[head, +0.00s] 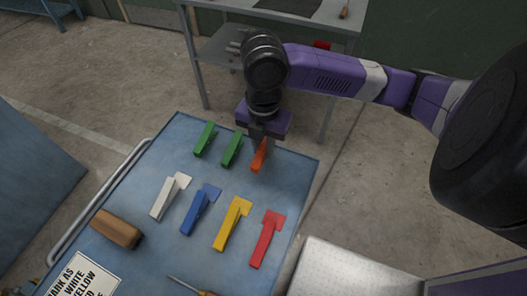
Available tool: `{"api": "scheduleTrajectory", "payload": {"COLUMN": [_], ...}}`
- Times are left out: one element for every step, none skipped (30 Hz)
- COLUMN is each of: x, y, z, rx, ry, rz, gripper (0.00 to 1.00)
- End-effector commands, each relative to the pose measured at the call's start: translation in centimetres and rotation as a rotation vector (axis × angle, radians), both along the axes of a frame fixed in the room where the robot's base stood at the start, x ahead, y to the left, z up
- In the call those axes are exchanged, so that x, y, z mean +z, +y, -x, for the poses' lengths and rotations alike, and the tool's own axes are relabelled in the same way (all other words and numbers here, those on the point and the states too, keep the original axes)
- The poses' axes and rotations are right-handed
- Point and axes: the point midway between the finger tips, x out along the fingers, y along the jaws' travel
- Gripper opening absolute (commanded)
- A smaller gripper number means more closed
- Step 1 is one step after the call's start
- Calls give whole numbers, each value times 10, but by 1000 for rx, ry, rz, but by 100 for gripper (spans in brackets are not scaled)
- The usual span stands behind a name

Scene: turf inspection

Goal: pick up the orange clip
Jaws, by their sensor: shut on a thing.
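The orange clip (258,160) is near the far right corner of the blue cart top (300,175), to the right of the two green clips. My gripper (264,146) points down over it and is shut on the clip. The gripper hides the clip's upper end. I cannot tell whether the clip touches the surface or is slightly raised.
Green clips (205,139) and (232,150) lie close on the left. White (166,200), blue (199,212), yellow (232,224) and red (266,240) clips lie nearer. A brown block (117,229), a printed sign (85,277) and a screwdriver (205,293) are at the front. A grey table (300,24) stands behind.

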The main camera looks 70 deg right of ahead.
Motion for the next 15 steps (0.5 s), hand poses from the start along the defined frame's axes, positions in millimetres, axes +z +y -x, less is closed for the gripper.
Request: {"api": "scheduleTrajectory", "payload": {"x": [14,22,33,43,52,64,72,81,92,100,107,116,123,128,136], "y": [-1,-1,-1,-1,-1,-1,-1,-1,-1,-1,-1,-1,-2,-2,-1], "z": [-1,-1,-1,-1,-1,-1,-1,-1,-1,-1,-1,-1,-1,-1,0], "rx": [3,2,4,3,4,4,3,4,3,3,3,3,2,1,1], "ry": [-3,-4,-5,-5,-5,-5,-5,-4,-4,-4,-3,-2,-3,-2,-2], "rz": [4,5,5,5,5,5,5,6,7,6,7,7,8,7,6], "gripper": [0,0,0,0,0,0,0,0,0,0,0,0,0,0,0]}}
